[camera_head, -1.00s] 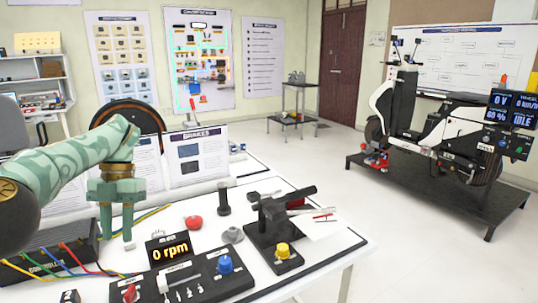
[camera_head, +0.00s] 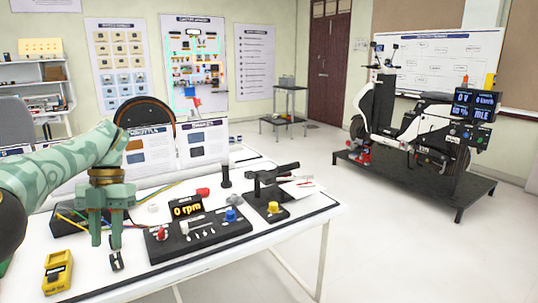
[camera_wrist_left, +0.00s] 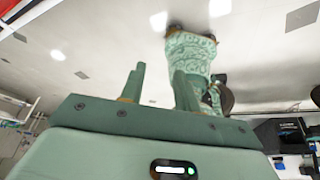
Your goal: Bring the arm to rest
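My left arm (camera_head: 62,170), pale green with a leafy pattern, comes in from the left in the head view. Its gripper (camera_head: 106,238) points down over the front left part of the white table (camera_head: 210,268). The two fingers stand apart with nothing between them, so it is open and empty. In the left wrist view the two fingers (camera_wrist_left: 157,88) also show apart, with ceiling behind them. My right gripper is not in view.
A yellow meter (camera_head: 57,272) lies near the gripper. A black control panel (camera_head: 198,236) with an rpm display (camera_head: 186,208) and a lever fixture (camera_head: 268,190) stand to the right. A scooter (camera_head: 425,125) stands on a dark platform (camera_head: 420,182). The floor between is clear.

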